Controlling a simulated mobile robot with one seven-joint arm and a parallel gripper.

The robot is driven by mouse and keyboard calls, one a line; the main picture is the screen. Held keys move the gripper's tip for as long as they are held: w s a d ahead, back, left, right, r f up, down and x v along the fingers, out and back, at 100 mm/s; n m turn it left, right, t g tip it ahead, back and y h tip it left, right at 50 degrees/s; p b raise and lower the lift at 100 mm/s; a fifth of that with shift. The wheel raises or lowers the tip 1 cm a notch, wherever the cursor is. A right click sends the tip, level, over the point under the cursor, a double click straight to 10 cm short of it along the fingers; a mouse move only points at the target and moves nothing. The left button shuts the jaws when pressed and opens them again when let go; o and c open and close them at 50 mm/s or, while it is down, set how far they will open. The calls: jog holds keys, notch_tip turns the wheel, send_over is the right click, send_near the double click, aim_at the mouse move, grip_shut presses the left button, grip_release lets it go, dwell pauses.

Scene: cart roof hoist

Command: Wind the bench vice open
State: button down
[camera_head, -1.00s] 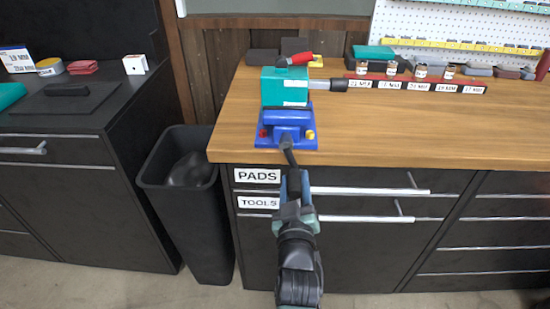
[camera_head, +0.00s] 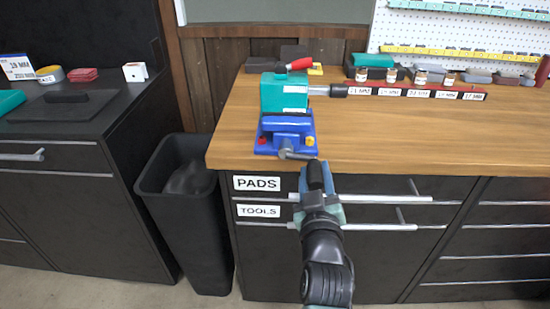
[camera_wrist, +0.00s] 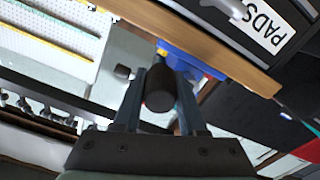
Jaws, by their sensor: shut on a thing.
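The blue bench vice (camera_head: 284,138) sits at the front left edge of the wooden bench. Its grey crank arm (camera_head: 296,156) points right and slightly down, ending in a black grip (camera_head: 315,172). My gripper (camera_head: 317,182) is in front of the bench edge, shut on this grip. In the wrist view the black grip (camera_wrist: 160,88) lies between the two fingers of my gripper (camera_wrist: 162,100), with part of the blue vice (camera_wrist: 192,60) behind it. A teal block (camera_head: 283,93) with a red-handled lever (camera_head: 298,64) stands at the vice. The gap between the jaws cannot be made out.
Drawers labelled PADS (camera_head: 257,184) and TOOLS (camera_head: 259,211) have bar handles (camera_head: 375,198) close to my gripper. A black bin (camera_head: 180,215) stands left of the bench. A red labelled rack (camera_head: 415,91) and small jars are at the back.

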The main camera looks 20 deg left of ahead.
jog(key=shift+r, duration=0.75)
jog(key=r+p, duration=0.1)
jog(key=a+r+p, duration=0.1)
jog(key=r+p, duration=0.1)
jog(key=shift+s+a+r+p, duration=0.15)
jog(key=shift+s+r+p, duration=0.05)
jog(key=shift+p, duration=0.1)
jog(key=shift+a+f, duration=0.1)
jog(key=shift+f, duration=0.05)
jog(key=a+p, duration=0.1)
jog(key=a+r+p, duration=0.1)
jog(key=s+a+p, duration=0.1)
jog(key=p, duration=0.1)
jog(key=shift+r, duration=0.25)
